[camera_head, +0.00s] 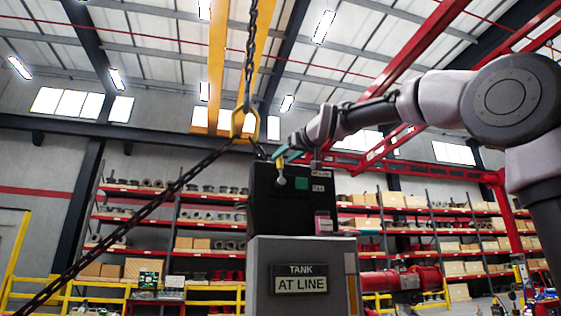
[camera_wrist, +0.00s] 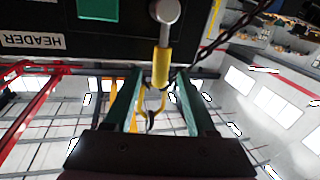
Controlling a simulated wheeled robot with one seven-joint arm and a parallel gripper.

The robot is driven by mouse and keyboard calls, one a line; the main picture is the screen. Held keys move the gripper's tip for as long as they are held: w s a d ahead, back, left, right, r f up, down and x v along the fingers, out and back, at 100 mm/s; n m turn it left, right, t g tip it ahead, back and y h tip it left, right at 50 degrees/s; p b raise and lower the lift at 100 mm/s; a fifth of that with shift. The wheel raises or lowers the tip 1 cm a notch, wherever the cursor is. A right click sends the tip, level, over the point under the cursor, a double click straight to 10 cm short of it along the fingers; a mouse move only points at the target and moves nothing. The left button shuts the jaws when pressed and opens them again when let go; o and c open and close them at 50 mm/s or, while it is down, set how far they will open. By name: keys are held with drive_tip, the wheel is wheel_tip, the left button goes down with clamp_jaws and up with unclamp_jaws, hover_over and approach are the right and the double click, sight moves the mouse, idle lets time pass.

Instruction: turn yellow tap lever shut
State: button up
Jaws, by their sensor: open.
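The yellow tap lever (camera_head: 280,169) stands upright on the front of a black box (camera_head: 262,208), with its round grey pivot at its lower end. In the wrist view, which is upside down, the yellow lever (camera_wrist: 161,66) hangs from the grey pivot at the top. My gripper (camera_head: 287,155) comes in from the upper right at the lever's top end. In the wrist view its two teal fingers (camera_wrist: 158,76) are apart, one on each side of the lever's free end, with visible gaps. Contact cannot be told.
The black box sits on a grey cabinet (camera_head: 262,252) with a "TANK AT LINE" sign (camera_head: 300,280). A chain with a yellow hook (camera_head: 243,122) hangs close left of my gripper. Shelves (camera_head: 415,222) stand behind.

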sight(281, 159)
drive_tip(key=shift+x, duration=1.9)
drive_tip(key=shift+a, duration=0.1)
clamp_jaws()
